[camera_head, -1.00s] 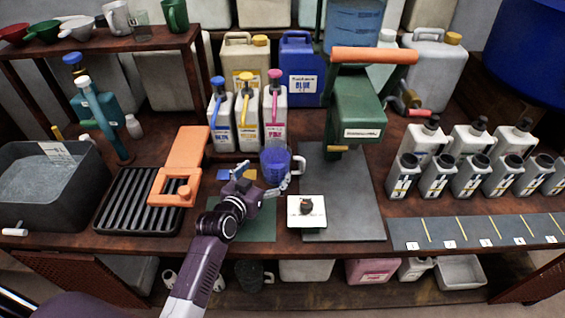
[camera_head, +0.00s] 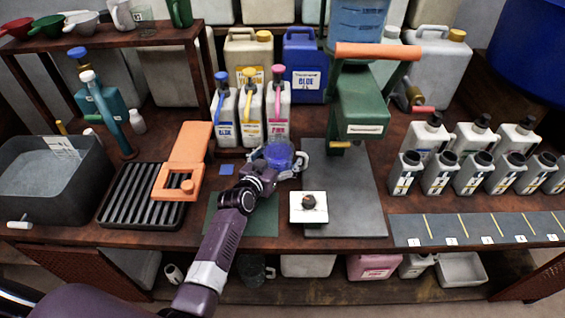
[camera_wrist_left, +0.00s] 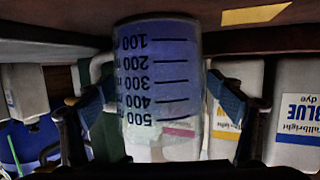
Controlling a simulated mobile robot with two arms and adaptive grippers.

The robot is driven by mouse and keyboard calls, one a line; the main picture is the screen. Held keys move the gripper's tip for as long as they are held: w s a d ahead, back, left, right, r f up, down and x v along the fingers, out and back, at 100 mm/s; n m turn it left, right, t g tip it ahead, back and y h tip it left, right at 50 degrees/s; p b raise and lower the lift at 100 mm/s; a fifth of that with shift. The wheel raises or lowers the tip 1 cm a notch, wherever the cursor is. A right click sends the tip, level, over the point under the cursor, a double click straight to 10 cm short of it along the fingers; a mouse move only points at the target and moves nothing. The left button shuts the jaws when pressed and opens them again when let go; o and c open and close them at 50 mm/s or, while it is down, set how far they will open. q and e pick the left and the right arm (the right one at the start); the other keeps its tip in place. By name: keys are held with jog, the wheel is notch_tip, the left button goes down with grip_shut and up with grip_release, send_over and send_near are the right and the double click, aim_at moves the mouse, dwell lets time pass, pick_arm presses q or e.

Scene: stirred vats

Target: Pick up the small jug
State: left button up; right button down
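The small jug (camera_head: 279,152) is clear with a blue lower part and stands on the bench in front of the dye bottles. It also shows in the left wrist view (camera_wrist_left: 160,85), upside down in the picture, with measuring marks up to 500. My left gripper (camera_head: 284,163) has reached the jug in the head view. In the left wrist view its two fingers (camera_wrist_left: 158,100) stand one on each side of the jug, apart, with narrow gaps seeming to remain. The arm hides part of the jug's front. My right gripper is not in view.
White pump bottles (camera_head: 250,112) stand close behind the jug. A green press-like stand (camera_head: 358,110) with a grey base rises to the right.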

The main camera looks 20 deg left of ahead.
pick_arm(q)
jog(key=c, duration=1.2)
jog(key=shift+c, duration=0.4)
